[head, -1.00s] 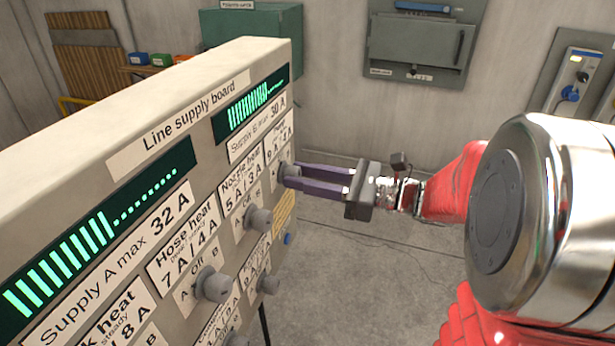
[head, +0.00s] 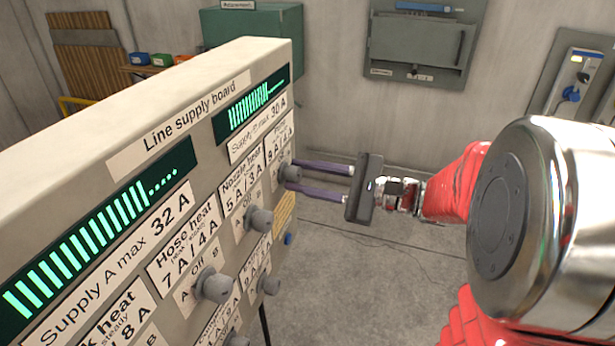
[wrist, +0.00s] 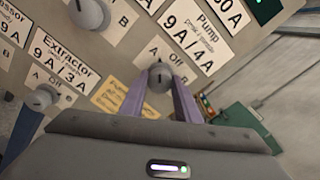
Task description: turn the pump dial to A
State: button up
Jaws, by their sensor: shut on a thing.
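The pump dial (wrist: 160,78) is a round grey knob below the label "Pump 9 A / 4 A" (wrist: 200,35) in the wrist view. Its marks A, Off and B sit around it, and I cannot clearly read which one it points to. In the head view the dial (head: 287,172) is at the far right end of the board. My gripper (wrist: 159,84) has its two purple fingers shut on the dial, one on either side. In the head view my gripper (head: 294,175) reaches the dial from the right.
The line supply board (head: 130,95) carries several other dials, including the nozzle heat dial (head: 259,220) and hose heat dial (head: 213,285). The Supply A bar display (head: 100,230) is lit far along. A grey cabinet (head: 420,45) hangs on the back wall. The floor beyond is clear.

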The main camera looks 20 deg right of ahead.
jog(key=shift+s+a, duration=0.15)
jog(key=shift+a, duration=0.05)
jog(key=o, duration=1)
jog(key=shift+d, duration=0.1)
jog(key=shift+o, duration=0.2)
jog(key=shift+d, duration=0.1)
jog(key=v, duration=1.3)
jog(key=shift+d, duration=0.2)
jog(key=shift+s+f, duration=0.1)
jog(key=shift+f, duration=0.05)
